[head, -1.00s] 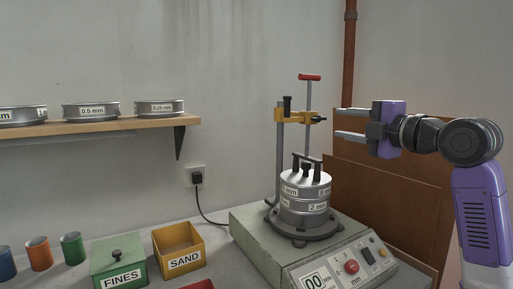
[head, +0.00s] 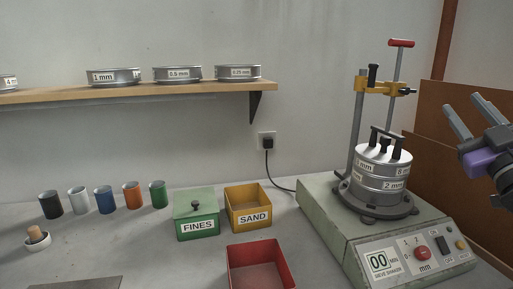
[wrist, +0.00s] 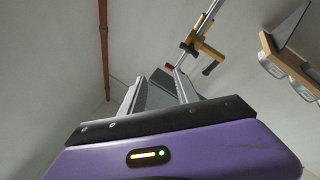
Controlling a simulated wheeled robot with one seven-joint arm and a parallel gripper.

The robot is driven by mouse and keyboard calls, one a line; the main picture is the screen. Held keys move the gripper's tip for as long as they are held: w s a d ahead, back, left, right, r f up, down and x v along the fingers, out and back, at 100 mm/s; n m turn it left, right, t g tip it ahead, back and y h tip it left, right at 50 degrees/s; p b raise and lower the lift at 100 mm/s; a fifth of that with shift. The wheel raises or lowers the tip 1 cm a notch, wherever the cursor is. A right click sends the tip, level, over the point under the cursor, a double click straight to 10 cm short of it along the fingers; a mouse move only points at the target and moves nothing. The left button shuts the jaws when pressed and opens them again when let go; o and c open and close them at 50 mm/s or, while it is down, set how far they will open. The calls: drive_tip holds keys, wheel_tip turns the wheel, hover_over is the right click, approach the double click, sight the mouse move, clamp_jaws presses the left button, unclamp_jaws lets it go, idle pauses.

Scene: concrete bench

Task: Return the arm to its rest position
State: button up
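My gripper (head: 466,112) is at the right edge of the head view, to the right of the sieve shaker. Its two fingers are apart and point up and to the left, with nothing between them. In the wrist view my gripper (wrist: 155,90) also shows its fingers spread and empty, pointing towards the upper wall and ceiling. The rest of my arm is mostly outside the head view.
A sieve shaker (head: 330,218) with stacked sieves (head: 380,175) and a yellow clamp (head: 372,87) stands left of my gripper. A brown board (head: 440,155) is behind. Green (head: 197,214), yellow (head: 248,207) and red (head: 262,262) boxes sit left. A shelf (head: 130,92) holds sieves.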

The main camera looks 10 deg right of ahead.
drive_tip(key=s+a+f+m+g+h+p, duration=0.1)
drive_tip(key=s+a+f+m, duration=0.3)
drive_tip(key=f, duration=0.3)
drive_tip(key=s+a+f+m+g+h+p, duration=0.1)
drive_tip(key=s+a+f+m+p, duration=0.1)
drive_tip(key=s+a+f, duration=0.4)
drive_tip(key=s+a+f+m+p, duration=0.1)
drive_tip(key=s+a+f+m, duration=0.2)
drive_tip(key=f, duration=0.5)
drive_tip(key=s+a+f+n+g+y+p, duration=0.1)
drive_tip(key=s+a+f, duration=0.3)
drive_tip(key=s, duration=0.4)
drive_tip(key=s+a+f+n+g+y+p, duration=0.2)
drive_tip(key=s+a+f+g+y, duration=0.1)
drive_tip(key=s+a, duration=0.4)
drive_tip(key=s+a+f+n+g+y+p, duration=0.1)
drive_tip(key=s+a+f+g+y+p, duration=0.1)
drive_tip(key=s, duration=0.7)
drive_tip(key=a+f+y, duration=0.1)
drive_tip(key=a+f, duration=0.1)
drive_tip(key=a, duration=0.1)
drive_tip(key=shift+s+a+f+n+y, duration=0.2)
drive_tip(key=shift+a+f+n+y, duration=0.1)
drive_tip(key=shift+n+y, duration=0.1)
